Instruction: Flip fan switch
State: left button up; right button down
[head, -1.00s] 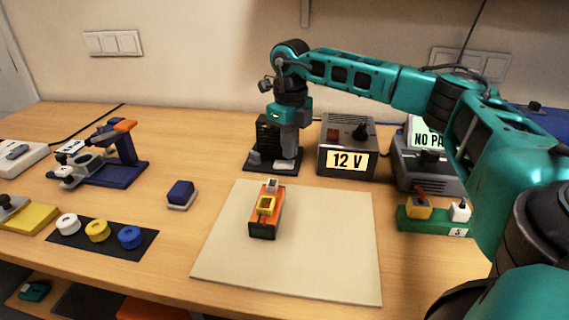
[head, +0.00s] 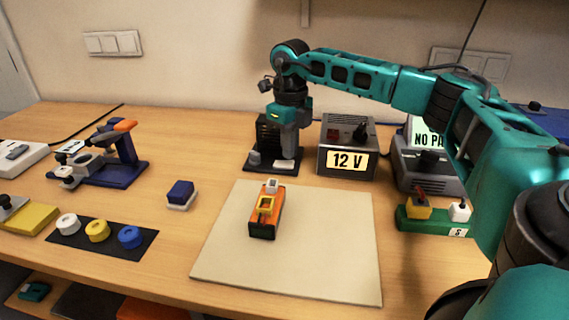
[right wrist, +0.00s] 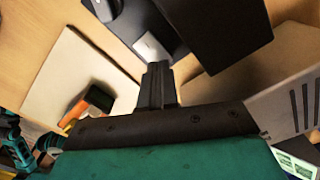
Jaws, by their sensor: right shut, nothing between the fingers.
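The fan unit (head: 266,130) is a black, slatted box on a dark base (head: 258,168), standing at the back of the table, left of the 12 V box. A white label (head: 285,165) lies on its base; it also shows in the right wrist view (right wrist: 151,47). My right gripper (head: 287,154) is shut and empty, pointing down over the base in front of the fan unit. In the right wrist view its fingertips (right wrist: 157,68) are just beside the label. I cannot make out the switch itself or tell whether the fingers touch it. My left gripper is not in view.
The 12 V box (head: 347,145) stands close to the right of my gripper. An orange device (head: 265,222) lies on the pale mat (head: 320,270) in front. A green block (head: 432,222) with terminals is at right. A blue stand (head: 122,165) is at left.

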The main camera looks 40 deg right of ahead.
aim_at(290, 163)
pick_arm(q)
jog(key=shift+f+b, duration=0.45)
jog(key=shift+b, duration=0.05)
pick_arm(e)
jog(key=shift+s+f, duration=0.1)
jog(key=shift+f, duration=1)
dwell(0.3)
jog(key=shift+r+p, duration=0.6)
jog(key=shift+p, duration=0.05)
jog(key=shift+r+p, duration=0.7)
jog(key=shift+r, duration=0.05)
notch_tip(290, 163, up, 3)
jog(key=shift+f+p, duration=0.15)
jog(key=shift+p, duration=1.1)
jog(key=shift+r+p, duration=0.8)
jog(key=shift+r, duration=0.1)
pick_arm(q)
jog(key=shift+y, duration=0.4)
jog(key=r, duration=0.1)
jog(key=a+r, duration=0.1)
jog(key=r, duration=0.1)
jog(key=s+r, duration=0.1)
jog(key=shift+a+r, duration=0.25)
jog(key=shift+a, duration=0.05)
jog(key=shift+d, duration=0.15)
